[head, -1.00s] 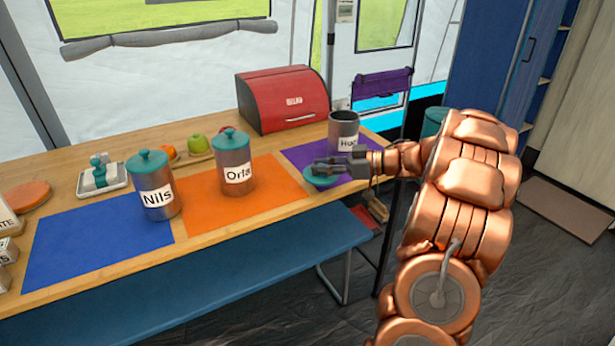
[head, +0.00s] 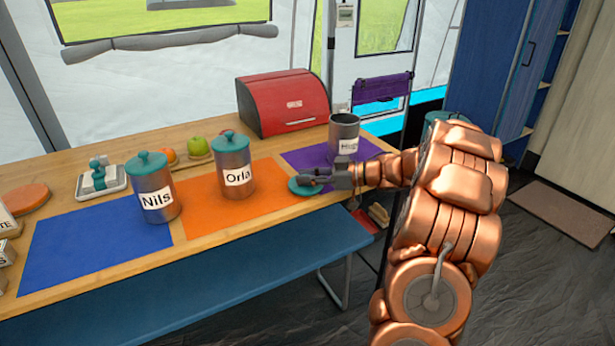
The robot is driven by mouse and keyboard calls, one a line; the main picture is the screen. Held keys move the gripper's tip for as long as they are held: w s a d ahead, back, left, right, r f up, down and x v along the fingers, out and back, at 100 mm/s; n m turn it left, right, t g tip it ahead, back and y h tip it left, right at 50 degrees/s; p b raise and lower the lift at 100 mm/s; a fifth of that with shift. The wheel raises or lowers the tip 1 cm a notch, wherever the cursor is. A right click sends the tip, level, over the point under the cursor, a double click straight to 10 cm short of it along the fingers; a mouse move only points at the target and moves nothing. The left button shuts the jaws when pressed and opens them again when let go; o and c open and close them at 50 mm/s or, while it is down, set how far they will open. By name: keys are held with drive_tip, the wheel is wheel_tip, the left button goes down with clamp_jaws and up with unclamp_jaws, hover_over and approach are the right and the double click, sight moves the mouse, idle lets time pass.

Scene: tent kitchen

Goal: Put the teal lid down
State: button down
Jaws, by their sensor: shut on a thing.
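The teal lid (head: 300,188) is at the table's front edge, by the right side of the orange mat (head: 258,202) and left of the purple mat (head: 297,154). My gripper (head: 313,177) is shut on it from the right and hides part of it. I cannot tell whether the lid touches the table. An open grey canister (head: 344,136) without a lid stands on the purple mat behind my gripper; its label is partly blurred. The Orla canister (head: 233,165) and the Nils canister (head: 153,187) wear teal lids.
A red bread box (head: 283,102) stands at the back. A green apple (head: 196,146) and an orange fruit lie behind the canisters. A blue mat (head: 85,245) covers the front left. A blue bench (head: 200,275) runs along the table's front.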

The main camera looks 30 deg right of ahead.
drive_tip(key=c, duration=1)
unclamp_jaws()
drive_tip(key=shift+r, duration=0.1)
drive_tip(key=p+v, duration=0.2)
drive_tip(key=v, duration=1)
